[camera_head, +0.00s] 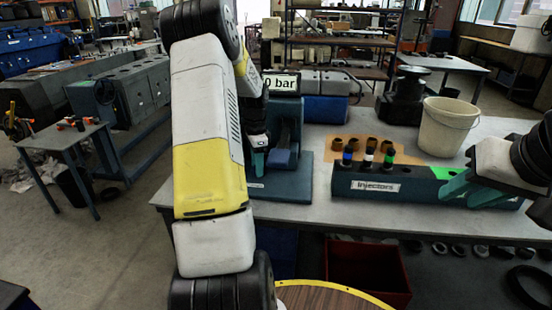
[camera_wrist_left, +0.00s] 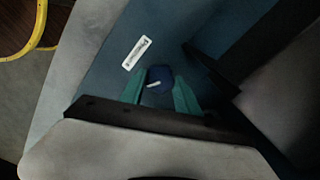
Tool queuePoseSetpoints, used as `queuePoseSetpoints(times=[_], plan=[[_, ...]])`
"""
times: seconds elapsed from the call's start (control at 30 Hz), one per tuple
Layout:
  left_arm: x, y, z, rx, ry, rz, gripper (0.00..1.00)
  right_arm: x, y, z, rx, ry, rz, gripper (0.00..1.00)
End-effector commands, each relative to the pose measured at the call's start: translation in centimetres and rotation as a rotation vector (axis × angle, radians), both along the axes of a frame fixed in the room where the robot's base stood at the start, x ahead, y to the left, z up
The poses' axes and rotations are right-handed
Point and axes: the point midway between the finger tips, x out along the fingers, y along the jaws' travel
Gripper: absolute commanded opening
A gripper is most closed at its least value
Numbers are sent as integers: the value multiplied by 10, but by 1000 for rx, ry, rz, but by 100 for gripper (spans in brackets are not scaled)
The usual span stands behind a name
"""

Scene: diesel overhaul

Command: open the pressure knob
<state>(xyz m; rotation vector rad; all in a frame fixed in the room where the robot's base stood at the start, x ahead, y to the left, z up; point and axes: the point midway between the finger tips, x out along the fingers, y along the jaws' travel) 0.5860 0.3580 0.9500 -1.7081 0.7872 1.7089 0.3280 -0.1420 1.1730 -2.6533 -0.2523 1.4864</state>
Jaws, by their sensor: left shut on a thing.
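The pressure knob (camera_wrist_left: 160,79) is dark blue with a white mark and sits on a blue-grey base with a white label (camera_wrist_left: 137,52) in the left wrist view. My left gripper (camera_wrist_left: 160,93) has its teal fingers on both sides of the knob and is shut on it. In the head view my left gripper (camera_head: 258,161) is at the test stand (camera_head: 288,130), and the knob is hidden there by my arm. A display (camera_head: 282,82) above reads "0 bar", partly covered. My right gripper (camera_head: 470,190) is empty, its teal fingers apart over the right end of the injector rack.
A red bin (camera_head: 368,272) is under the table.

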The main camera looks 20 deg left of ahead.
Motion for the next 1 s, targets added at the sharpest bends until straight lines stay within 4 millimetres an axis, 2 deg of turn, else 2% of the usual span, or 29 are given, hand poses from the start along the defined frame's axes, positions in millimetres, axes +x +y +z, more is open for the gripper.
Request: queuePoseSetpoints(times=[0.33,0.8,0.83,0.9,0.93,1.0], plan=[[1,-1,1,-1,-3,107,0,0,0,0,0,0,0,36],[2,-1,1,-1,-3,117,0,0,0,0,0,0,0,36],[2,-1,1,-1,-3,117,42,0,0,0,0,0,0,36],[1,-1,1,-1,-3,117,56,0,0,0,0,0,0,36],[1,-1,1,0,-3,117,59,0,0,0,0,0,0,36],[1,-1,0,0,-3,117,59,0,0,0,0,0,0,36]])
